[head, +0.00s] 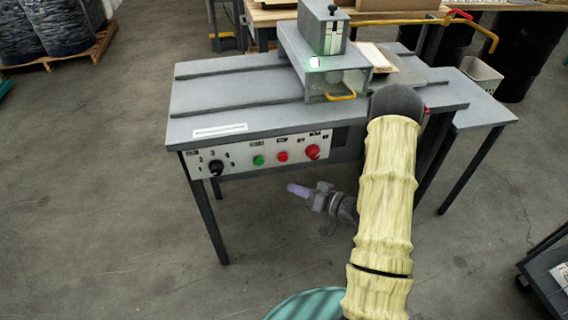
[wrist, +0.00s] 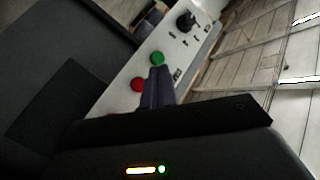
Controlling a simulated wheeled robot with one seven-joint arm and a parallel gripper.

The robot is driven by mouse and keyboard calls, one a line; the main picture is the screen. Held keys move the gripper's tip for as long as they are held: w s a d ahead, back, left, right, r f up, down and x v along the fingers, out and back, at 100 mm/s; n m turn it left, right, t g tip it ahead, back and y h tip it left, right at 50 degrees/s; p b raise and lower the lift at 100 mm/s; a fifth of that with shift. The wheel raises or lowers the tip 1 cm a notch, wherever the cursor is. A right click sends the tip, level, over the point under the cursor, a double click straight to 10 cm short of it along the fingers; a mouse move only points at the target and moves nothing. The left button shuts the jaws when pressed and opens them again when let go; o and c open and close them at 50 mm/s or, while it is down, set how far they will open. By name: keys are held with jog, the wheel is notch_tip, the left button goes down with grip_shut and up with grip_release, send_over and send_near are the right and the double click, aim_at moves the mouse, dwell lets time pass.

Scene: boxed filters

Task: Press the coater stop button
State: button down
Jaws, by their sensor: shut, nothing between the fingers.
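The coater's control panel (head: 235,162) is on the front of a grey table. From left to right it has a black knob (head: 215,168), a green button (head: 258,160), a small red button (head: 282,156) and a larger red knob-like button (head: 312,151). In the wrist view the shut fingers (wrist: 158,72) appear beside the green button (wrist: 157,58) and the red button (wrist: 138,84); contact cannot be told.
The coater head (head: 323,32) with a lit greenish-white lamp (head: 315,62) and yellow handle (head: 341,97) stands on the table (head: 235,95). A dark cart (head: 548,275) is at lower right.

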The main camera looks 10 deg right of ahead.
jog(key=shift+w+a, duration=0.1)
send_near(279, 160)
jog(key=shift+s+a+x, duration=0.15)
jog(key=shift+x, duration=0.7)
jog(key=shift+s+a+x, duration=0.15)
jog(key=shift+x, duration=0.7)
jog(key=shift+s+a+x, duration=0.1)
jog(key=shift+a+x, duration=0.05)
jog(key=shift+x, duration=0.7)
dwell(0.3)
jog(key=shift+w, duration=0.35)
jog(key=shift+w, duration=0.5)
dwell(0.8)
dwell(0.3)
jog(key=shift+s+p, duration=0.45)
jog(key=shift+s, duration=0.5)
